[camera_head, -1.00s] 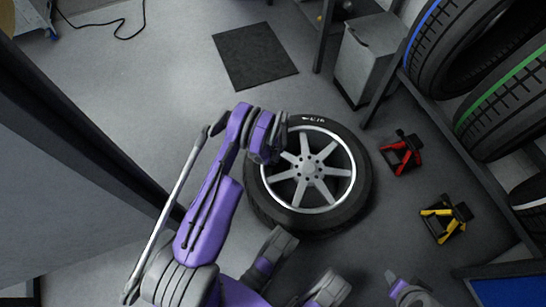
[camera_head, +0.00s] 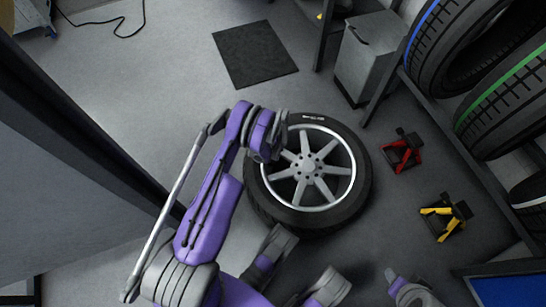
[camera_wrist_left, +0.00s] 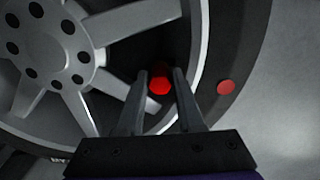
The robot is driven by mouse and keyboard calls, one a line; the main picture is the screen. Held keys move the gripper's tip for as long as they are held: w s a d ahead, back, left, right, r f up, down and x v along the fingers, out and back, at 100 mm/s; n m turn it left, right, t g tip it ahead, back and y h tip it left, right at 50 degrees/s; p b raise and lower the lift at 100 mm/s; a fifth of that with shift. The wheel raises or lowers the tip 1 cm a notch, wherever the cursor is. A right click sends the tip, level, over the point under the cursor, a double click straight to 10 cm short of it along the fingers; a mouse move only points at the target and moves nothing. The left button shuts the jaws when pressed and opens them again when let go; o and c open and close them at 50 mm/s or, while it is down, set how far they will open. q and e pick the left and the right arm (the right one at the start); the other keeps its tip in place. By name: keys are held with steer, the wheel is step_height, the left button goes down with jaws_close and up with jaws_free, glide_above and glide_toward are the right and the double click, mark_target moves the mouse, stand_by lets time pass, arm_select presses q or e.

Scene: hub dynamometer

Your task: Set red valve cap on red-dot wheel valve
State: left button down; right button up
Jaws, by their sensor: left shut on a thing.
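The wheel lies flat on the floor, with a silver multi-spoke rim (camera_head: 310,168) and a black tyre (camera_head: 357,192). In the left wrist view a red dot (camera_wrist_left: 226,87) marks the tyre sidewall. My left gripper (camera_wrist_left: 160,74) is shut on the red valve cap (camera_wrist_left: 160,86), whose end shows between the fingers. It holds the cap over the gap between two spokes, just inside the rim edge and roughly level with the dot. The valve cannot be made out. In the head view my left wrist (camera_head: 264,136) covers the rim's upper left part and hides the fingers and cap.
A red stand (camera_head: 402,153) and a yellow stand (camera_head: 445,215) are on the floor right of the wheel. A grey cabinet (camera_head: 364,62) and a tyre rack (camera_head: 440,120) stand beyond. A dark mat (camera_head: 254,55) lies on clear floor behind.

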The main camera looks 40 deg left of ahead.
arm_select(q)
steer(key=shift+f, duration=0.6)
stand_by(0.3)
steer(key=c, duration=0.8)
jaws_free()
steer(key=shift+r, duration=0.1)
steer(key=shift+r+p, duration=1.15)
steer(key=shift+r, duration=1.15)
steer(key=shift+r+p, duration=1.3)
steer(key=shift+r, duration=1.85)
